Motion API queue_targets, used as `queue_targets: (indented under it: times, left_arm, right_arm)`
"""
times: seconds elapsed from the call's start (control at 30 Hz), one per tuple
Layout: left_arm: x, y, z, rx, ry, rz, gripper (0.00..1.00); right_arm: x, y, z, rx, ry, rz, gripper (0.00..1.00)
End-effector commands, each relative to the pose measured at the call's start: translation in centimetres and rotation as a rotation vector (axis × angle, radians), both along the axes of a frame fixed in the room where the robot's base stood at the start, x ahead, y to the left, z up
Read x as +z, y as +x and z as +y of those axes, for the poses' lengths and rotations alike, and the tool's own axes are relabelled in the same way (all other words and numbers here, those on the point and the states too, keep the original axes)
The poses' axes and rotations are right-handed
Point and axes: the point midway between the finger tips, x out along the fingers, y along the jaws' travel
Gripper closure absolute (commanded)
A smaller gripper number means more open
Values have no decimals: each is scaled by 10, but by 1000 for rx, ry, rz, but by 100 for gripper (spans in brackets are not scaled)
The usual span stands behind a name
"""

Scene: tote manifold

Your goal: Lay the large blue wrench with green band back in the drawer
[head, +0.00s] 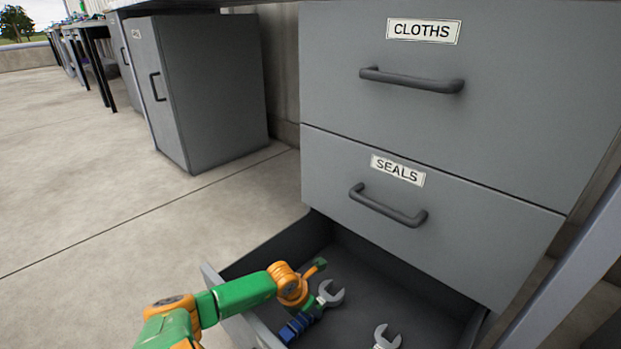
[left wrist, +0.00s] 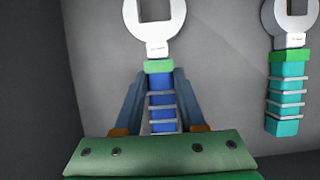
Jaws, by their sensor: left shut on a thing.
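The large blue wrench with the green band shows in the left wrist view (left wrist: 162,98), with its silver open head pointing away from my gripper. In the head view its silver head (head: 331,293) and blue handle (head: 299,324) are inside the open drawer (head: 372,262). My left gripper (left wrist: 161,74) is shut on the blue handle, just below the green band, and reaches down into the drawer. I cannot tell whether the wrench touches the drawer floor. My right gripper is in neither view.
A second wrench (head: 384,338) lies in the drawer to the right; its teal handle (left wrist: 285,95) and green band show in the wrist view. Closed drawers labelled SEALS (head: 450,220) and CLOTHS (head: 540,90) are above. A grey cabinet (head: 215,90) stands back left.

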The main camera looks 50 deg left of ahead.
Motion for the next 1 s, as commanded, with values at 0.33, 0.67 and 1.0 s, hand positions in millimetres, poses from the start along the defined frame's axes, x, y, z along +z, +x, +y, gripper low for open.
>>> queue_targets:
  times: [0.33, 0.67, 1.0]
  left_arm:
    - [-6, 0, 0, 0, 0, -1, 100]
    - [-12, 0, 0, 0, 0, -2, 55]
    - [-11, 0, 0, 0, 0, -1, 26]
  right_arm:
    - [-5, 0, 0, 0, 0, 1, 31]
    - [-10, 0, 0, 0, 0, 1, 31]
    - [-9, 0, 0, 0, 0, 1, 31]
